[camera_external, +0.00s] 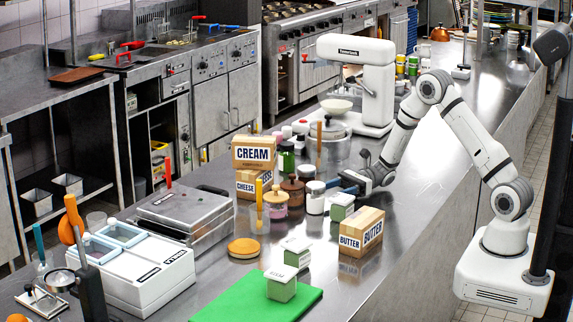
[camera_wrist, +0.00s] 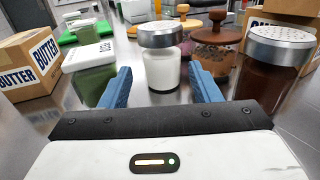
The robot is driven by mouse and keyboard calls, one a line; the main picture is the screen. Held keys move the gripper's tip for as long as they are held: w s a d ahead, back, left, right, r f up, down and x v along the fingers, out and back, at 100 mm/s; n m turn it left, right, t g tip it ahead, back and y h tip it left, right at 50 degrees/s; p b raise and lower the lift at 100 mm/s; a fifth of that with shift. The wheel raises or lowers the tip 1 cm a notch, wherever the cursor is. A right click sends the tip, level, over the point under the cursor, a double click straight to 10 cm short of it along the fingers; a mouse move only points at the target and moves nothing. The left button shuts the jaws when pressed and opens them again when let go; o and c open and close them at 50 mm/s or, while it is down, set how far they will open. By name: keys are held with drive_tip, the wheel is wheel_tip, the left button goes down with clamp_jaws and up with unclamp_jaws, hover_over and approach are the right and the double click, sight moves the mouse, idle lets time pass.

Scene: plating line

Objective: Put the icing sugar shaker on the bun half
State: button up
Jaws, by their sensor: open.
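The icing sugar shaker (camera_wrist: 161,68), a clear jar of white powder with a silver lid, stands upright on the steel counter. It also shows in the external view (camera_external: 315,203). My gripper (camera_wrist: 160,75) is open and low over the counter, its blue fingers pointing at the shaker. In the wrist view the shaker appears between the fingertips, with gaps on both sides; I cannot tell how deep it sits. In the external view my gripper (camera_external: 338,183) is right of the shaker.
A brown-filled shaker (camera_wrist: 275,60) stands close right in the wrist view. A lidded brown jar (camera_wrist: 216,45) is behind. A butter box (camera_wrist: 28,65) and a pale green carton (camera_wrist: 90,55) stand left. The green board (camera_external: 245,306) holds another carton (camera_external: 281,286).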

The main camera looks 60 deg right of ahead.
sight(315, 196)
drive_tip(key=p+x, duration=0.2)
drive_tip(key=x, duration=0.5)
drive_tip(key=shift+w+a+r, duration=0.1)
drive_tip(key=shift+w+a, duration=0.15)
drive_tip(key=shift+a, duration=0.05)
drive_tip(key=c, duration=0.8)
wheel_tip(315, 196, up, 10)
drive_tip(key=shift+f+b, duration=0.25)
drive_tip(key=shift+b, duration=0.25)
drive_tip(key=shift+d+r, duration=0.1)
drive_tip(key=shift+r, duration=0.05)
drive_tip(key=shift+d+m+t, duration=0.3)
drive_tip(key=shift+m+t, duration=0.1)
drive_tip(key=shift+t, duration=0.1)
drive_tip(key=s+d+f+m+t+h, duration=0.1)
drive_tip(key=d+f+m+t+h, duration=0.1)
drive_tip(key=d+m+t+h, duration=0.1)
drive_tip(key=s+d+f+m+t+h, duration=0.2)
drive_tip(key=d+f+m+t+h, duration=0.1)
drive_tip(key=d, duration=0.3)
drive_tip(key=s+d+f+m+t+h, duration=0.1)
drive_tip(key=d+f+m+t+h, duration=0.1)
drive_tip(key=d+m+t+h, duration=0.1)
drive_tip(key=shift+s+d+f+h, duration=0.1)
drive_tip(key=shift+d+f+h, duration=0.05)
drive_tip(key=shift+d+h, duration=0.4)
drive_tip(key=shift+s+d+f+h, duration=0.15)
drive_tip(key=shift+d+h, duration=0.2)
drive_tip(key=shift+h, duration=0.3)
